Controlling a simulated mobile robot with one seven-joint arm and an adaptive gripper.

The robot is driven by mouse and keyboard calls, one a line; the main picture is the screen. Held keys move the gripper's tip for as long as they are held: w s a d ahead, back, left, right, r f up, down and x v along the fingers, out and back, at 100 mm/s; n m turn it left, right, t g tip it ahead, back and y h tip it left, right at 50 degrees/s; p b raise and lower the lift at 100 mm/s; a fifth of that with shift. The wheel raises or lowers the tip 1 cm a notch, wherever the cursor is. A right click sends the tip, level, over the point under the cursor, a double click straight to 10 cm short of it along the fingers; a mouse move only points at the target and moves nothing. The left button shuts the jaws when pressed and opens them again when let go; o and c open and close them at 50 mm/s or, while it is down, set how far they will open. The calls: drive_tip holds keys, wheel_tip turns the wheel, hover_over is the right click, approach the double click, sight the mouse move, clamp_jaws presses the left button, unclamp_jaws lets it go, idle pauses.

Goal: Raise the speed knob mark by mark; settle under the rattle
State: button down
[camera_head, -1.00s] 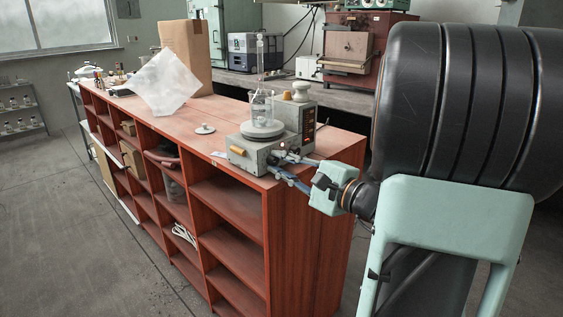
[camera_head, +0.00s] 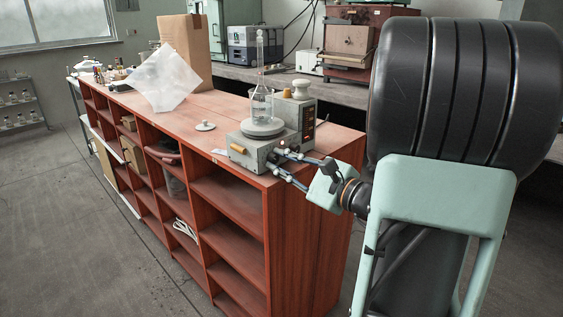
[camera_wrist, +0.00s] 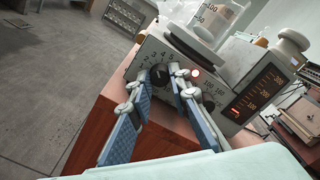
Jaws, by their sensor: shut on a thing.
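The stirrer (camera_head: 247,152), a grey box with a round top plate, stands at the near end of the red-brown shelf unit; it also shows in the wrist view (camera_wrist: 150,55). A clear beaker (camera_head: 262,104) stands on its plate. The dark speed knob (camera_wrist: 160,76) is on the front panel, among printed numbers. My gripper (camera_wrist: 159,73) is shut on the knob, with one blue finger on each side; it also shows in the head view (camera_head: 279,160). A lamp (camera_wrist: 195,73) glows red beside the knob. The scale panel (camera_wrist: 254,93) has a short red bar near its bottom. The knob's exact mark is unclear.
A small white lid (camera_head: 205,125) lies on the shelf top (camera_head: 222,108). A translucent sheet (camera_head: 164,79) and a cardboard box (camera_head: 185,45) stand farther back. The floor on the left is clear.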

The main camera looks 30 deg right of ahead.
drive_tip(key=c, duration=1.8)
unclamp_jaws()
drive_tip(key=v, duration=1.2)
